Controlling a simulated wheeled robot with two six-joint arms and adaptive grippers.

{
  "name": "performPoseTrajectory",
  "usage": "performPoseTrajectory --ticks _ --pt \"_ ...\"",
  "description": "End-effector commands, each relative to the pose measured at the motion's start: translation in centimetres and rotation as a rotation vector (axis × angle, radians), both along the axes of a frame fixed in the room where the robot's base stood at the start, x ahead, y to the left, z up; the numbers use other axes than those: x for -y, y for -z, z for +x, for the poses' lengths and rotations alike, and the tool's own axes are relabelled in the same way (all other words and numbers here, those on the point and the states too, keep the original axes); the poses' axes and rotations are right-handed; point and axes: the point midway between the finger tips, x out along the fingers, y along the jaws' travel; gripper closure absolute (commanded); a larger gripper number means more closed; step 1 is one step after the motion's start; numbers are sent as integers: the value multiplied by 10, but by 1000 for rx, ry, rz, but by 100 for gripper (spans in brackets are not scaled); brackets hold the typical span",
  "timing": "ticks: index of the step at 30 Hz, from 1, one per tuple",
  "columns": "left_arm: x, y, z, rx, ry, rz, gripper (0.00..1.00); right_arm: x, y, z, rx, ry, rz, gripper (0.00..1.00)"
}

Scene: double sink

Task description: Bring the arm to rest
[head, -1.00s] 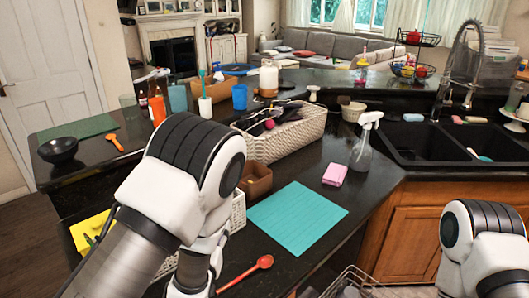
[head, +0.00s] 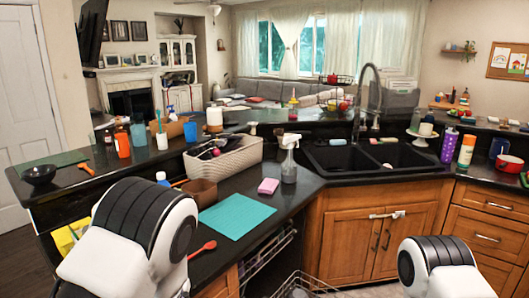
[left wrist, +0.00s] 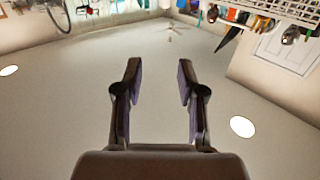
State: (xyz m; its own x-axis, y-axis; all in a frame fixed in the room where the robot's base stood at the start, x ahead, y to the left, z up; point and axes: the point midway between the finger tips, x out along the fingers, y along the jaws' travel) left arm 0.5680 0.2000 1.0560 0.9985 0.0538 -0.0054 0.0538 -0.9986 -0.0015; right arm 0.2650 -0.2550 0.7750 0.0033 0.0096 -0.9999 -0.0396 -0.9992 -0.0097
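My left gripper (left wrist: 158,85) shows in the left wrist view with its two fingers apart and nothing between them. That view appears upside down, with pale ceiling behind the fingers. In the head view a white and black link of my left arm (head: 140,235) stands at the lower left, in front of the counter. A link of my right arm (head: 440,268) shows at the lower right. Neither gripper shows in the head view, and the right gripper is in no view.
The dark counter holds a teal mat (head: 236,216), a pink sponge (head: 268,186), a spray bottle (head: 289,160), a white basket (head: 222,158) and a red spoon (head: 203,249). A black double sink (head: 370,158) lies to the right. A wire rack (head: 303,284) is low at the front.

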Motion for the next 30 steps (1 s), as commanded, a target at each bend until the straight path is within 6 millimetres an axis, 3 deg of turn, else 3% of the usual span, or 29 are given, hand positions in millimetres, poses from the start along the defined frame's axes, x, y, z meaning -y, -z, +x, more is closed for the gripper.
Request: performPoseTrajectory --ticks 11,17,20,24,27,30 --pt "-43 97 -39 -251 -97 -63 60 0 1 1 3 -1 0 60" --pt "-63 172 -89 -544 -142 -99 60 0 2 1 1 0 0 60" --pt "-70 220 -136 -781 -157 -117 60 0 2 1 1 0 0 60" --pt "-67 273 -230 -1205 -117 -134 60 0 2 1 2 0 0 60" --pt "-55 281 -280 -1441 -35 -109 60 0 2 1 2 0 0 60" --pt "-52 283 -301 -1548 8 -87 60 0 2 1 2 0 0 60"
